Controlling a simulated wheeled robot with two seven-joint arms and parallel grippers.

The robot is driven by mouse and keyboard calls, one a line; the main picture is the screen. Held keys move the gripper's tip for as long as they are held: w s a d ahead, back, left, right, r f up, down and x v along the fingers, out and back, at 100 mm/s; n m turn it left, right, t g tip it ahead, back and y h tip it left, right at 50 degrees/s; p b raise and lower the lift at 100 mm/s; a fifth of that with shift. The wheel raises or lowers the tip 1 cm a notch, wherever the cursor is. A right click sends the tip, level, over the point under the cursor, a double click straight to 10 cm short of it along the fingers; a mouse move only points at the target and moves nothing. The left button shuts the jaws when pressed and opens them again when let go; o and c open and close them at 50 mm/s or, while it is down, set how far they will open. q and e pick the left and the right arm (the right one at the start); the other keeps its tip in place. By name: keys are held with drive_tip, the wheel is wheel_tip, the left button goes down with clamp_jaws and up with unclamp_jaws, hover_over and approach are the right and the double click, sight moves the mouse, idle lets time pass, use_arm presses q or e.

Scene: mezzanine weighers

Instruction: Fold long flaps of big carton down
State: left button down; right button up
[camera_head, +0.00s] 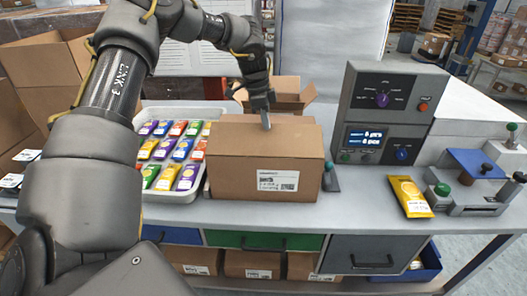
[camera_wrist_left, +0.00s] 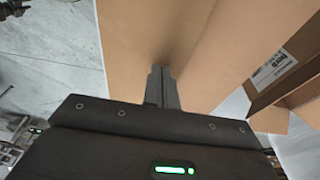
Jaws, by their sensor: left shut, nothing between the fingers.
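The big carton (camera_head: 240,180) stands on the bench with a white label on its front face. Its top (camera_head: 290,140) looks closed or nearly closed; I cannot tell whether each long flap lies fully flat. My left gripper (camera_head: 267,126) is shut and empty, pointing down with its tips at the top of the carton. In the left wrist view the shut fingers (camera_wrist_left: 161,70) meet the brown cardboard (camera_wrist_left: 220,50), which fills the middle of the view; contact looks likely. My right gripper is not in view.
A white tray (camera_head: 168,112) of coloured packets stands left of the carton. An open carton (camera_head: 289,88) is behind it. A grey weigher console (camera_head: 385,115), a yellow packet (camera_head: 410,196) and a sealing device (camera_head: 470,180) are to the right. The front bench strip is clear.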

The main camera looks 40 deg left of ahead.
use_arm(q)
drive_tip(key=shift+w+a+f+b, duration=0.2)
drive_tip(key=shift+f+b, duration=0.1)
drive_tip(key=shift+f, duration=0.25)
drive_tip(key=shift+w+a+f+b, duration=0.15)
drive_tip(key=shift+f+b, duration=0.15)
drive_tip(key=shift+f, duration=0.2)
drive_tip(key=shift+w+f, duration=0.15)
drive_tip(key=shift+f, duration=0.1)
drive_tip(key=shift+f+b, duration=0.55)
drive_tip(key=shift+b, duration=0.15)
drive_tip(key=p+v, duration=0.1)
drive_tip(key=v, duration=0.2)
drive_tip(key=d+p+v, duration=0.1)
drive_tip(key=p+v, duration=0.1)
drive_tip(key=v, duration=0.1)
drive_tip(key=w+p+v, duration=0.1)
drive_tip(key=p+v, duration=0.1)
drive_tip(key=v, duration=0.1)
drive_tip(key=shift+d+r, duration=0.25)
drive_tip(key=shift+f, duration=0.1)
drive_tip(key=shift+w+d, duration=0.1)
